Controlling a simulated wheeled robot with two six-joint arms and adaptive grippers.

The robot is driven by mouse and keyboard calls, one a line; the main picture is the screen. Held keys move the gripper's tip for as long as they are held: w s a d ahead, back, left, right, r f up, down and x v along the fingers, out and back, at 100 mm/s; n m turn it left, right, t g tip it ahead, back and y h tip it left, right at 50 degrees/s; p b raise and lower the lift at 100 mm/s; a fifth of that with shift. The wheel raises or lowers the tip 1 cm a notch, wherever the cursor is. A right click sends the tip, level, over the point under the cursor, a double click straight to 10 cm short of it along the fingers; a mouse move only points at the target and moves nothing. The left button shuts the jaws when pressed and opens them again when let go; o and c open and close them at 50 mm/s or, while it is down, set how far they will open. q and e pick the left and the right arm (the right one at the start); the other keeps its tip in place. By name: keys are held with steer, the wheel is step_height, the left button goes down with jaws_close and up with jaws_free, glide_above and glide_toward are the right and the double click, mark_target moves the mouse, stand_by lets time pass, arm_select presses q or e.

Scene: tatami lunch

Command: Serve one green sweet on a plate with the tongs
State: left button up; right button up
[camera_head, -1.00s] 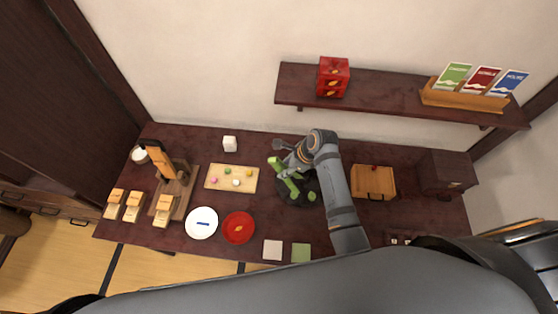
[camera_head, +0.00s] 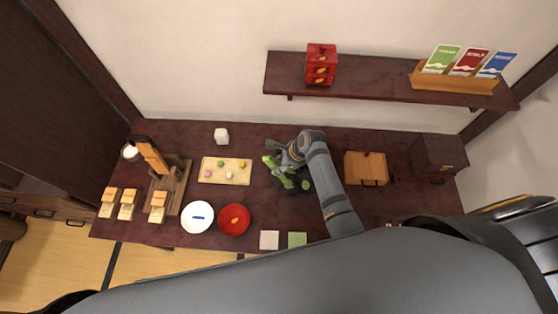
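Small sweets lie on a pale wooden board (camera_head: 206,179); one of them is a green sweet (camera_head: 221,163), beside pink, white and yellow ones. A white plate (camera_head: 190,228) with a blue mark and a red plate (camera_head: 226,229) with a small orange mark stand nearer me. A long green piece (camera_head: 273,165), which looks like the tongs, leans over a dark round base with other green pieces (camera_head: 305,184). My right gripper (camera_head: 281,155) is at this long green piece, right of the board. Its fingers are small and partly hidden, so its grip is unclear. My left gripper is not in view.
A wooden stand (camera_head: 180,200) and several small boxes are at the left. A lidded wooden box (camera_head: 365,174) and a dark cabinet (camera_head: 438,155) are at the right. A wall shelf (camera_head: 378,84) hangs behind. Two square mats (camera_head: 269,240) (camera_head: 297,239) lie near the front.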

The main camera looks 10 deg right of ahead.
steer(key=shift+f+b, duration=0.5)
steer(key=shift+f, duration=1.85)
jaws_close()
step_height(320, 180, up, 12)
steer(key=p, duration=0.1)
